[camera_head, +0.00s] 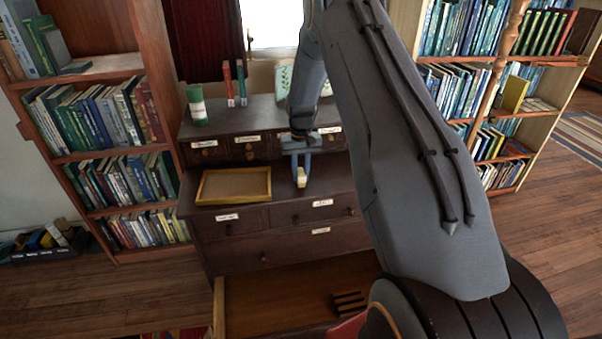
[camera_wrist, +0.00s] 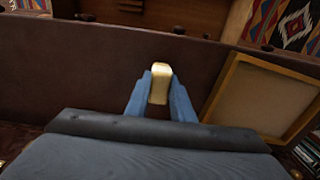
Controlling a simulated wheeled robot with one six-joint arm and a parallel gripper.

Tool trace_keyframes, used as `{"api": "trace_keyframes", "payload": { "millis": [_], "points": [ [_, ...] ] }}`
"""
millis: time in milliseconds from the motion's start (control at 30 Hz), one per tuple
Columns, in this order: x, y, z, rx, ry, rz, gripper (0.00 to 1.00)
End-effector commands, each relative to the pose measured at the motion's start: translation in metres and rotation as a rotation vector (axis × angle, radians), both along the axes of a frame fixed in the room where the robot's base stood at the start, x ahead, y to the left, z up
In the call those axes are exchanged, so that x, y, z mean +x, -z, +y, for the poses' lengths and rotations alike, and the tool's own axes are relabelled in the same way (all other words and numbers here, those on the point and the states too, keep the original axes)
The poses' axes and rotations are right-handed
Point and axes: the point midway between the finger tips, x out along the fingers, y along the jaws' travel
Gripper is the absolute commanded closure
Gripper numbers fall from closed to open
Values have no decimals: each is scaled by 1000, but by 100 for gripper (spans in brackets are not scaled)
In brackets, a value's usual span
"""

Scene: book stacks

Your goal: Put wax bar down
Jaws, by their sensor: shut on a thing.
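The wax bar (camera_head: 301,178) is a small pale yellow block at the tips of my gripper (camera_head: 300,172). In the wrist view the wax bar (camera_wrist: 160,83) sits between the two blue fingers of my gripper (camera_wrist: 160,90), which are shut on it. My gripper is over the dark brown desk top of the cabinet (camera_head: 330,180). I cannot tell whether the bar touches the surface. A shallow wooden tray (camera_head: 234,201) with a yellowish frame lies on the desk top, left of my gripper; in the wrist view the tray (camera_wrist: 228,75) is on the right.
A green and white canister (camera_head: 196,106) and red and green upright books (camera_head: 228,84) stand on the upper shelf. A lower drawer (camera_head: 280,300) is pulled open with dark bars inside. Bookshelves flank the cabinet. The desk top around the gripper looks clear.

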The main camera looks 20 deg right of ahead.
Motion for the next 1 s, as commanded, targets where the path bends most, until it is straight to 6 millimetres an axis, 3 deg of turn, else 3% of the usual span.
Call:
{"api": "trace_keyframes", "payload": {
  "millis": [167,200,300,667,767,1000],
  "points": [
    [0,4,0,0,0,1,100],
    [0,3,0,0,0,1,72],
    [0,3,0,0,0,1,60],
    [0,-3,0,0,0,-1,60],
    [1,-13,-1,0,0,-2,60],
    [1,-60,-1,-1,1,-3,60]
  ]
}}
